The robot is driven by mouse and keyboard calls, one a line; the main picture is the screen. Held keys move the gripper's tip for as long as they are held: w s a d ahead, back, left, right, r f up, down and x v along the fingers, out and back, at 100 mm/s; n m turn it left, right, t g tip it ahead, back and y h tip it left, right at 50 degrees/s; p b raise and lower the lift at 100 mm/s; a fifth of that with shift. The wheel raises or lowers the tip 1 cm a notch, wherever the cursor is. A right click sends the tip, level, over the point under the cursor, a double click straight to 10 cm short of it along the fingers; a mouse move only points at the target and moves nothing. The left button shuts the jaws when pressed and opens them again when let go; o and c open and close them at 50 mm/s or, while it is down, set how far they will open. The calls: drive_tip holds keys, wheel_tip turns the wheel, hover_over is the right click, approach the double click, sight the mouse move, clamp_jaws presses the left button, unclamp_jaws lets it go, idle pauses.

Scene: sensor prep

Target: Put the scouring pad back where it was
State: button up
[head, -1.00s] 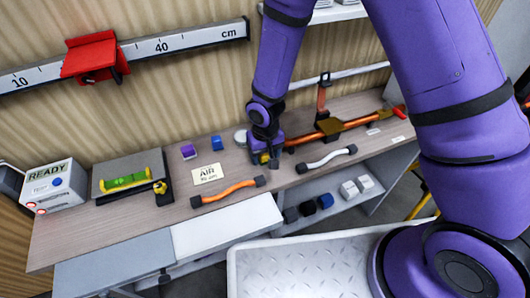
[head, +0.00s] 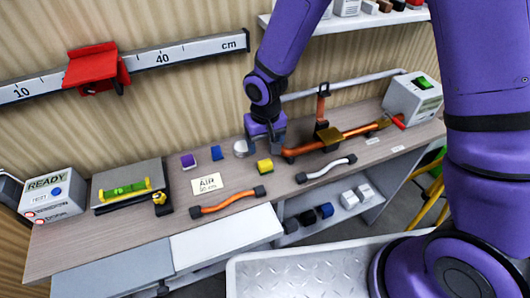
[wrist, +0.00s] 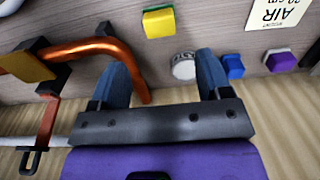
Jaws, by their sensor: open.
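A small yellow block with a green edge, which looks like the scouring pad (head: 264,166), lies on the wooden bench between the AIR card and the copper pipe. It also shows at the top of the wrist view (wrist: 158,23). My gripper (head: 266,142) is above the bench, behind the pad and apart from it. In the wrist view my gripper (wrist: 163,72) is open with its two blue fingers spread and nothing held between them. A round pale disc (wrist: 183,68) shows between the fingers, below the pad.
A copper pipe assembly (head: 350,134) stands right of my gripper. A purple block (head: 188,161), a blue block (head: 216,153) and the AIR card (head: 208,184) lie left. Orange (head: 228,201) and white (head: 326,169) hoses lie along the front.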

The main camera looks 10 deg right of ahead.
drive_tip(key=shift+r, duration=1.45)
drive_tip(key=s+d+r+m+t, duration=0.1)
drive_tip(key=d+r, duration=0.6)
drive_tip(key=r, duration=0.3)
drive_tip(key=s+d+r+m+t, duration=0.1)
drive_tip(key=s+d+r+t, duration=0.1)
drive_tip(key=d+r, duration=0.65)
drive_tip(key=s+d+r+t, duration=0.1)
drive_tip(key=s+d+r, duration=0.3)
drive_tip(key=s+r, duration=0.2)
drive_tip(key=s+d+r+m+t, duration=0.1)
drive_tip(key=s+d+r, duration=0.4)
drive_tip(key=s, duration=0.5)
drive_tip(key=shift+r, duration=0.55)
